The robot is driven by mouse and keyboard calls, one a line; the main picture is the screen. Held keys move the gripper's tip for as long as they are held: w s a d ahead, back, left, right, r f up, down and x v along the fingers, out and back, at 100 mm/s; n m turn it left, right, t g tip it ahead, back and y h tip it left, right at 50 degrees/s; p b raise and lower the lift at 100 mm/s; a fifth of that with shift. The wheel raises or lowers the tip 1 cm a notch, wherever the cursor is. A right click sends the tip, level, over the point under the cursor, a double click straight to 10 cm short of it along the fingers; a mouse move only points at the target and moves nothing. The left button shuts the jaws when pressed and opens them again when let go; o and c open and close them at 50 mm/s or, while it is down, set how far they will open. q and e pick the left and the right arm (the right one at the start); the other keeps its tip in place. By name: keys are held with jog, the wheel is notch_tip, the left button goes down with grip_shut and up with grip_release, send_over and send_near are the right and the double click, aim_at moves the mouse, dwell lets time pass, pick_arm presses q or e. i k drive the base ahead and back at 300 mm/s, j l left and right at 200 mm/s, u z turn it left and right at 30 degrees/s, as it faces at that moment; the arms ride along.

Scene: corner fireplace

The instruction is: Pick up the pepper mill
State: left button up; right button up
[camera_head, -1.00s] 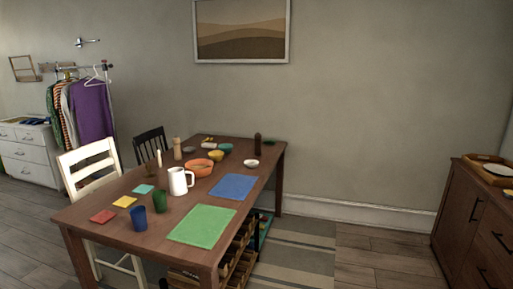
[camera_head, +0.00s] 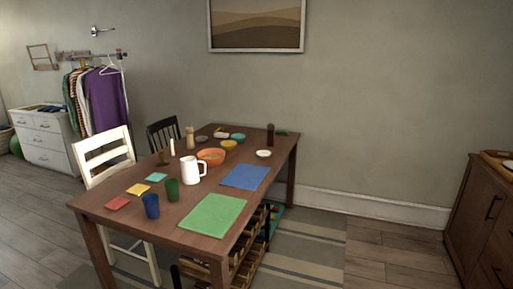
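Two upright mill-shaped things stand on the brown wooden table (camera_head: 148,222). One is a dark brown mill (camera_head: 270,134) near the far right corner. The other is a light wooden mill (camera_head: 190,138) toward the far left side, beside a white candle (camera_head: 172,147). I cannot tell from their shapes alone which is the pepper mill. Neither of my grippers shows in the head view.
A white pitcher (camera_head: 191,170), an orange bowl (camera_head: 211,157), a green mat (camera_head: 212,215) and a blue mat (camera_head: 245,177) are on the table. A white chair (camera_head: 100,157) and black chair (camera_head: 163,133) stand at its left. Floor between table and cabinet (camera_head: 484,215) is clear.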

aim_at(270, 134)
jog(key=i+l+z, duration=0.4)
jog(key=i, duration=0.4)
jog(key=i+z, duration=0.4)
jog(key=i, duration=0.45)
